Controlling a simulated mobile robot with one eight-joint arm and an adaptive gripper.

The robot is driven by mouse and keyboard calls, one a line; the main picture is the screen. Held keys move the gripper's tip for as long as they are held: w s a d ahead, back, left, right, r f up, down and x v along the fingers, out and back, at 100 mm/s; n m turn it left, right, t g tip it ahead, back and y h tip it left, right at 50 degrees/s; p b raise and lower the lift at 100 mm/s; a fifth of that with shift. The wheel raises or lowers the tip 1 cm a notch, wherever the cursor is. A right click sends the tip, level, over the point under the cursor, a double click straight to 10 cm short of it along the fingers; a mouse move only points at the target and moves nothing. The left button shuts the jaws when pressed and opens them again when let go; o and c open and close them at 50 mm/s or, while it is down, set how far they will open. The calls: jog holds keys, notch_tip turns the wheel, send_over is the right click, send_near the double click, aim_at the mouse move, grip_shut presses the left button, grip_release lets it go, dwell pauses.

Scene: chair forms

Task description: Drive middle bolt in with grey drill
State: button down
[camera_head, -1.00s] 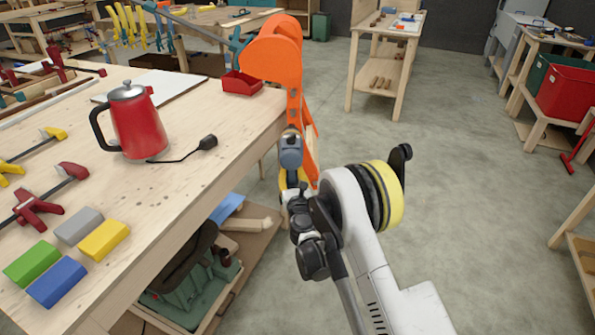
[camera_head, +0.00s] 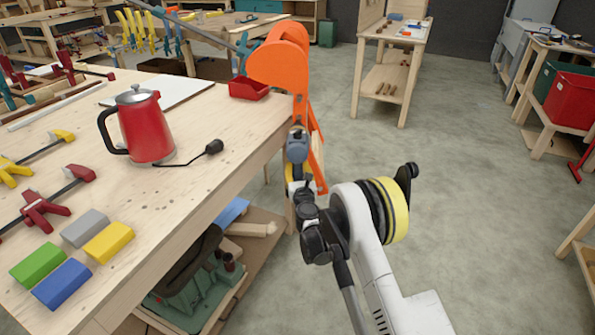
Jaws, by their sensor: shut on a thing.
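The orange chair form (camera_head: 281,62) stands at the right end of the workbench, its curved top above bench height and its legs reaching down beside the bench edge. The grey drill (camera_head: 297,147) is at the end of my arm, close in front of the chair form. My gripper (camera_head: 298,171) is shut on the drill, though its fingers are small and partly hidden. I cannot tell whether the drill touches the chair form. The bolts and the drill tip are not visible.
The workbench (camera_head: 190,205) on the left holds a red kettle (camera_head: 146,127), a black corded plug, clamps, several coloured blocks and a red tray (camera_head: 249,88). A shelf under it holds a green machine (camera_head: 190,285). Open floor (camera_head: 465,190) lies to the right.

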jog(key=shift+w+d+r, duration=0.15)
jog(key=shift+w, duration=0.25)
dwell(0.8)
